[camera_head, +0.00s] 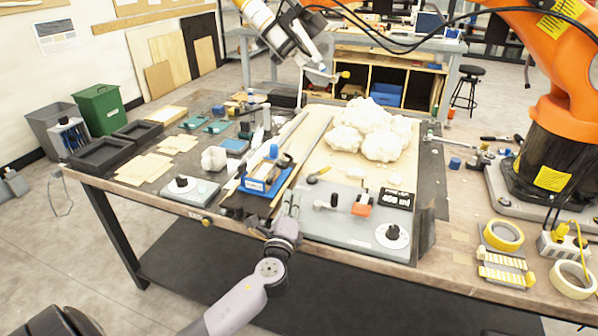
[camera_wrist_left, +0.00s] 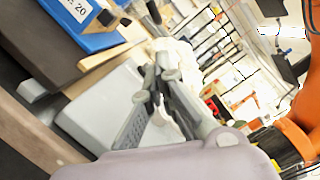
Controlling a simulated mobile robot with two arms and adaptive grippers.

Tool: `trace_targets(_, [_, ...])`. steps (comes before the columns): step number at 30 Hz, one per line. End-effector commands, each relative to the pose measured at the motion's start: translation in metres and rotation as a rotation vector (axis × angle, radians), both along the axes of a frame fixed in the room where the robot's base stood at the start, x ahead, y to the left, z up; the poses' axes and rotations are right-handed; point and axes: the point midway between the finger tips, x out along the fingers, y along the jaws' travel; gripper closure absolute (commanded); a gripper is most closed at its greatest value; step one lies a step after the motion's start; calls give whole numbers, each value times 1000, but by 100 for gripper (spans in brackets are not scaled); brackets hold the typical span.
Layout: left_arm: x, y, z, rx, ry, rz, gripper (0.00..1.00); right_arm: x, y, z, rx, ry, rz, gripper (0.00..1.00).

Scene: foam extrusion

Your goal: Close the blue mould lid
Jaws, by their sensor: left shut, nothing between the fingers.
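The blue mould (camera_head: 262,187) lies near the table's front edge, left of the grey plate, with a white label on its front. A dark bar and a small upright blue part (camera_head: 274,152) show at its top; I cannot tell clearly how the lid stands. The labelled blue block also shows at the top left of the left wrist view (camera_wrist_left: 92,40). My left gripper (camera_head: 290,198) is just right of and in front of the mould, apart from it. Its fingers are shut and empty in the left wrist view (camera_wrist_left: 155,78). My right gripper is not in view.
White foam lumps (camera_head: 372,128) lie behind. Another grey plate (camera_head: 190,190) is at left. An orange robot arm (camera_head: 553,90) stands at right, near tape rolls (camera_head: 503,236).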

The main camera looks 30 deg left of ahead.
Motion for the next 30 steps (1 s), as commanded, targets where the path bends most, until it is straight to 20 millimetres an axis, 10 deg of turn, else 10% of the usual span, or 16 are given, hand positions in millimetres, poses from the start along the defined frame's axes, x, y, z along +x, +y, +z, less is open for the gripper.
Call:
trace_targets(18, [82, 38, 9, 1, 0, 0, 100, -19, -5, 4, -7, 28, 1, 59])
trace_targets(30, [89, 41, 10, -1, 1, 0, 100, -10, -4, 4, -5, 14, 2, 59])
